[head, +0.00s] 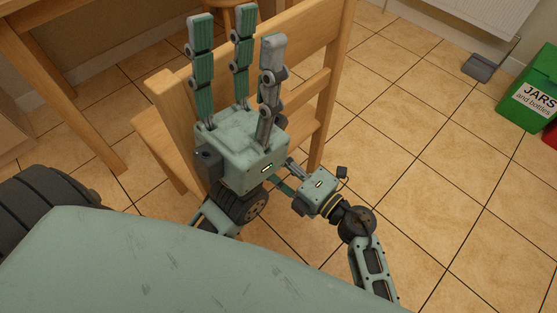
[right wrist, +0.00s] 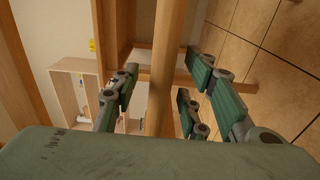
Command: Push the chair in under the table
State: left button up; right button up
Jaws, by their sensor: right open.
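The wooden chair (head: 319,118) stands with its back towards me in the head view. Its back rail runs behind my left gripper, and its seat is mostly hidden. The wooden table (head: 72,100) is at the upper left; I cannot tell how far the seat is from it. My left gripper (head: 235,45) is open and empty, fingers pointing up in front of the chair back. In the right wrist view my right gripper (right wrist: 160,75) is open, with fingers on both sides of a wooden bar (right wrist: 166,65). Contact is unclear.
A wooden stool (head: 236,14) is partly visible behind the chair at the top. A green bin (head: 530,95) marked for jars stands at the far right, near a grey object (head: 483,67) on the floor. The tiled floor (head: 430,140) right of the chair is clear.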

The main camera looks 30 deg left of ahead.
jog(key=shift+a, duration=0.2)
grip_shut()
dwell(0.3)
dwell(0.4)
